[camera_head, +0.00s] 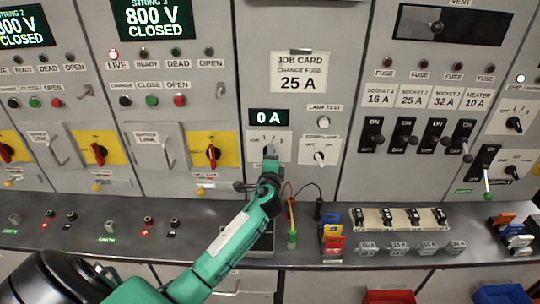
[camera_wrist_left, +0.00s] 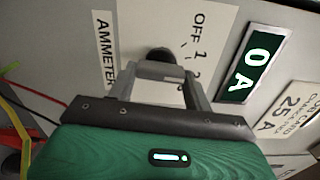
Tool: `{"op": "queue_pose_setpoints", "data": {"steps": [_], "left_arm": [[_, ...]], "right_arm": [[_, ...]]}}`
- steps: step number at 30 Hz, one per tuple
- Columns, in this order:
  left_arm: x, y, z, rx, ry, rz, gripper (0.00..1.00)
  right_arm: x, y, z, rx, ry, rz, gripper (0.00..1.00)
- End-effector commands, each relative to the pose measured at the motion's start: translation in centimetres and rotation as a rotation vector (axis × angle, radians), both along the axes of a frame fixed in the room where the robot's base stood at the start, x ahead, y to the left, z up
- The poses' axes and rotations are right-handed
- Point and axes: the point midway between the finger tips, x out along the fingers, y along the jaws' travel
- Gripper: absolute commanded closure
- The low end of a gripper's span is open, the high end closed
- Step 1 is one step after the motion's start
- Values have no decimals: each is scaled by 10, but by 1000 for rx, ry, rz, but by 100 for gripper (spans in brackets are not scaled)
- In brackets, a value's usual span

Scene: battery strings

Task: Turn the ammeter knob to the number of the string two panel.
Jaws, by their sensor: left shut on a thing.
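The ammeter knob (camera_wrist_left: 161,54) is a dark round knob on a white plate marked AMMETER, OFF, 1 and 2 in the left wrist view. My left gripper (camera_wrist_left: 160,72) is shut on it, one finger on each side. In the head view the gripper (camera_head: 270,150) reaches up to the plate and hides most of the knob. I cannot tell which mark the knob points to. The green-lit ammeter display (camera_wrist_left: 250,63) reads 0 A, also in the head view (camera_head: 268,117). The string 2 panel's display (camera_head: 22,28) reads 800 V CLOSED. My right gripper is not in view.
A lamp test button (camera_head: 323,122) and another rotary knob (camera_head: 319,157) are right of the gripper. A job card (camera_head: 298,72) is above. A fuse block (camera_head: 400,219) stands on the shelf at right.

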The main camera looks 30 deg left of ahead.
Motion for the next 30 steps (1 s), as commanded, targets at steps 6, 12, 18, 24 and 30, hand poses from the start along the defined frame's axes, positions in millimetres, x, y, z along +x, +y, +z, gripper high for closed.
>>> {"op": "queue_pose_setpoints", "data": {"steps": [6,12,18,24,30], "left_arm": [[0,-1,0,97,61,-2,72],[0,-1,-2,143,89,-2,72],[0,-1,-2,158,98,-2,72],[0,-1,-2,158,98,-2,72],[0,-1,-3,157,99,-2,33]], "right_arm": [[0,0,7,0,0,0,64],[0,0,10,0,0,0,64],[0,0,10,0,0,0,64],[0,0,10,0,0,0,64],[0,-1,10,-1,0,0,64]]}}
